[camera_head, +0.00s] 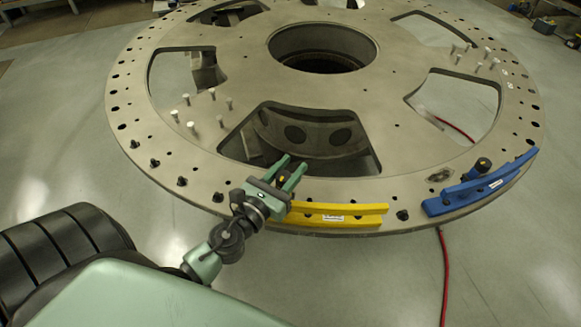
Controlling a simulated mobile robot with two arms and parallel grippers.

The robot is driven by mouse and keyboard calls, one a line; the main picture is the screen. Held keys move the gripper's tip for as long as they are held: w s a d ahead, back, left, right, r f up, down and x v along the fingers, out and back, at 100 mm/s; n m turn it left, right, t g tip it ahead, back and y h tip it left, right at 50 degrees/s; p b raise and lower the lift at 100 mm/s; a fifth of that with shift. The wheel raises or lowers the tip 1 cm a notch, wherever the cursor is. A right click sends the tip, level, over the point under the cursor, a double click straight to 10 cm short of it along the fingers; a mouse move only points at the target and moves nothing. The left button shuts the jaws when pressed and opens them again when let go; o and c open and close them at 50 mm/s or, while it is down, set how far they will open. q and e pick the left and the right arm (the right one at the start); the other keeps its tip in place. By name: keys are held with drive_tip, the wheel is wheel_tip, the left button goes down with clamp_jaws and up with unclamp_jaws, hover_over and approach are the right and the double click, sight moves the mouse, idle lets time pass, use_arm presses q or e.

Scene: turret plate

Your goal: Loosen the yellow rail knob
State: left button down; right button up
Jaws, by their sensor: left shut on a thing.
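The yellow rail (345,216) lies along the near rim of the large grey turret plate (230,190). Its dark knob (283,180), with a small yellow mark, shows at the rail's left end. My left gripper (291,168) reaches in from the lower left, and its green fingers are shut on the knob, one on each side. The fingers and wrist hide part of the knob and the left end of the rail. My right gripper is not in view.
A blue rail (480,190) with its own dark knob (482,166) sits on the rim at the right. Several metal pins stand on the plate. Large cutouts and a central round opening (322,48) break its surface. A red cable (444,280) runs along the floor.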

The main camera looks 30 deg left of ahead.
use_arm(q)
drive_tip(key=n+y+p, duration=0.1)
drive_tip(key=y, duration=0.1)
drive_tip(key=shift+a+r+n+y, duration=0.1)
drive_tip(key=shift+a+n+y, duration=0.05)
drive_tip(key=shift+n+y, duration=0.2)
drive_tip(key=shift+a+n+g+y, duration=0.3)
drive_tip(key=shift+n+y, duration=0.35)
drive_tip(key=shift+y, duration=0.3)
drive_tip(key=shift+s, duration=0.1)
drive_tip(key=c, duration=1)
unclamp_jaws()
drive_tip(key=shift+o, duration=0.2)
drive_tip(key=shift+s+d, duration=0.1)
